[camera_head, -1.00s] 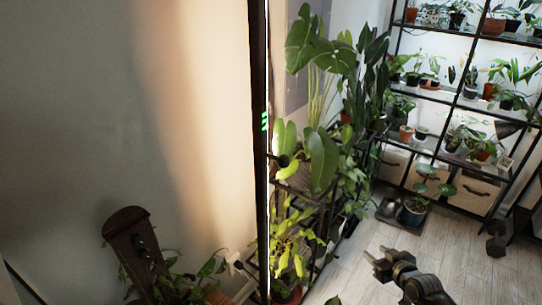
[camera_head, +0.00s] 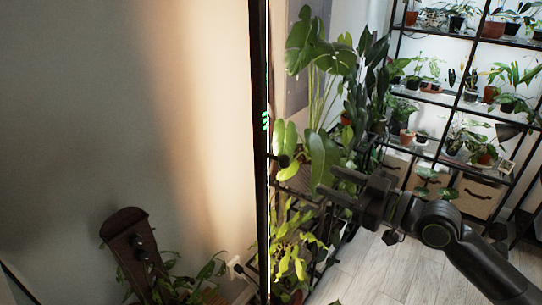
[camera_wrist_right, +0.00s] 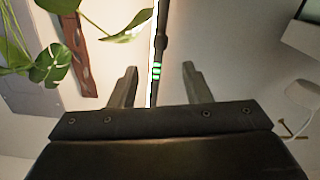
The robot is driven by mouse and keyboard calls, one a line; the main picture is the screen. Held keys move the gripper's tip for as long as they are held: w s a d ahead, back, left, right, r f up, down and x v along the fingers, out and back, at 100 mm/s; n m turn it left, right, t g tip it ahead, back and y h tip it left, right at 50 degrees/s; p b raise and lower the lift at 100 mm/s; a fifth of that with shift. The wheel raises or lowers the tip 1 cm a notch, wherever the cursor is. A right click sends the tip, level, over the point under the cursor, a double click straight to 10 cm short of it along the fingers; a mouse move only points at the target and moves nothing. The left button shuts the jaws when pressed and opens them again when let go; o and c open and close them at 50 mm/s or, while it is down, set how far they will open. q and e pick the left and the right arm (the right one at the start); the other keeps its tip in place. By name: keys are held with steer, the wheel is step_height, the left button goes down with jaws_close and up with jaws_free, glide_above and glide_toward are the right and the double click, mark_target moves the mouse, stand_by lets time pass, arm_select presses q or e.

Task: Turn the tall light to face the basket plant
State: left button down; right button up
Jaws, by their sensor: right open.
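The tall light (camera_head: 260,130) is a thin dark upright pole with a bright strip along its right edge and small green marks. Its glow falls on the wall and the leafy plants behind. In the right wrist view the tall light (camera_wrist_right: 155,50) stands between my spread fingers, with a visible gap on each side. My right gripper (camera_head: 328,180) is open, to the right of the pole in the head view; it also shows in the wrist view (camera_wrist_right: 159,70). A plant (camera_head: 190,285) sits low at the left; I cannot tell whether it is the basket plant. My left gripper is out of view.
A brown guitar-like headstock (camera_head: 125,235) stands at lower left. Large leafy plants (camera_head: 320,60) crowd just right of the pole. A black shelf rack (camera_head: 455,105) with several pots stands at the back right. Pale floor (camera_head: 385,275) is bare at lower right.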

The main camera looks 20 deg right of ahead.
mark_target(279, 160)
steer(key=p+x, duration=0.4)
steer(key=x, duration=1.2)
steer(key=shift+w+a, duration=0.15)
jaws_close()
